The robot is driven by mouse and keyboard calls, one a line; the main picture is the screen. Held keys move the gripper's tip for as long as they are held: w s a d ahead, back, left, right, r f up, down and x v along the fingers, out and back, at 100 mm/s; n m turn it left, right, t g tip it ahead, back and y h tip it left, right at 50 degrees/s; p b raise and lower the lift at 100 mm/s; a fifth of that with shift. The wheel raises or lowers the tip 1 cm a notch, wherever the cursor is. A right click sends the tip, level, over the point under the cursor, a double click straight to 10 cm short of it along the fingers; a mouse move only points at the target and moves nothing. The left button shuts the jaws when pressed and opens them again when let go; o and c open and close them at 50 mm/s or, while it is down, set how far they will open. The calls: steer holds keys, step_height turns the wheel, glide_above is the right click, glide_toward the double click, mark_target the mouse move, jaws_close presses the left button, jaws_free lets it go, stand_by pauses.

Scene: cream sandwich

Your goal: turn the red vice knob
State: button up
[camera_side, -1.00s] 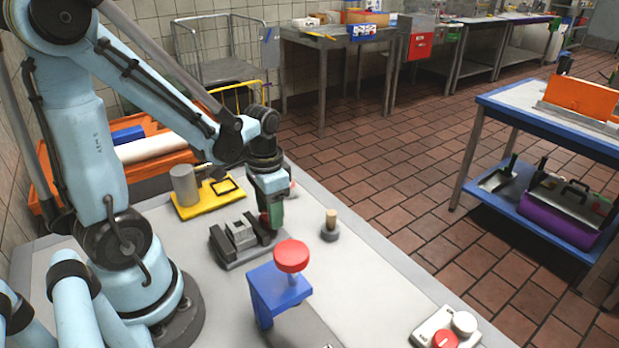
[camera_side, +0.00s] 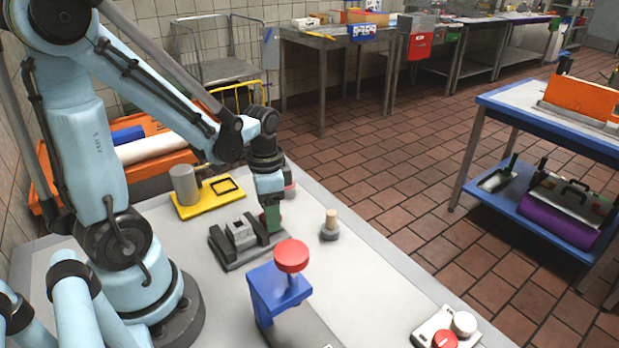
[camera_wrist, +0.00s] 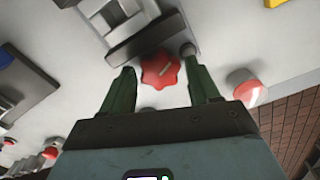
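The red vice knob (camera_wrist: 160,70) is a lobed knob at the near end of the grey vice (camera_wrist: 130,25) in the wrist view. The vice (camera_side: 240,240) also shows on the table in the side view, where my gripper hides most of the knob. My gripper (camera_wrist: 159,73) is open, its two green fingers on either side of the knob. A small gap shows at the left finger. The right finger is close to the knob, and I cannot tell if it touches.
A blue stand with a round red top (camera_side: 292,256) stands in front of the vice. A wooden-topped peg (camera_side: 330,226) is to the right, a yellow fixture (camera_side: 208,200) behind. A red-and-white button box (camera_side: 447,330) sits near the table's front corner. Bare table lies between.

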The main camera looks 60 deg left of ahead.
steer(key=shift+o, duration=0.8)
steer(key=shift+r, duration=0.1)
step_height(320, 180, up, 12)
stand_by(0.3)
steer(key=shift+c, duration=0.4)
steer(key=shift+c, duration=1)
steer(key=shift+s+f+n, duration=0.1)
steer(key=shift+f+n, duration=0.9)
steer(key=shift+f, duration=1.05)
steer(key=shift+s+f+n, duration=0.1)
steer(key=shift+f+n, duration=0.9)
steer(key=shift+f, duration=1)
steer(key=shift+s+f+n, duration=0.1)
steer(key=shift+f+n, duration=0.9)
steer(key=shift+f, duration=1.05)
